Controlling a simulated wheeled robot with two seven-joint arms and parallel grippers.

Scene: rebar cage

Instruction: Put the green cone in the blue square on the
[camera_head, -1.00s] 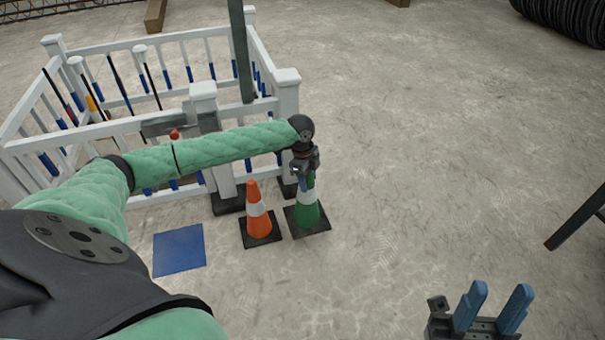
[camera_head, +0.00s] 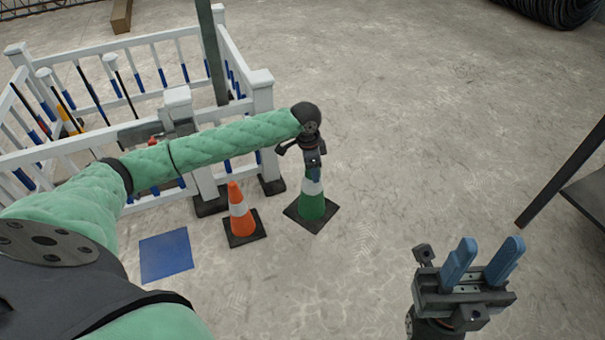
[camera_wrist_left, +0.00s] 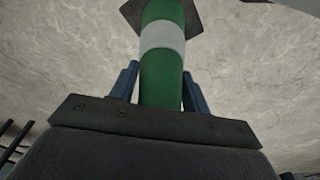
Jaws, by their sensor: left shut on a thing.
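The green cone (camera_head: 312,206) has a white band and a dark square base, and it is right of an orange cone (camera_head: 241,218). My left gripper (camera_head: 314,174) is shut on its top from above. In the left wrist view the green cone (camera_wrist_left: 162,80) runs between the blue fingers. I cannot tell whether its base touches the ground. The blue square (camera_head: 166,255) lies flat and bare on the ground, left of the orange cone. My right gripper (camera_head: 482,265) is at the lower right, its two blue fingers apart, empty.
A white railing enclosure (camera_head: 180,105) with posts and blue-marked bars stands at the upper left, behind the cones. The orange cone stands between the green cone and the blue square. A dark frame (camera_head: 570,180) is at the right edge. Concrete ground in the middle is clear.

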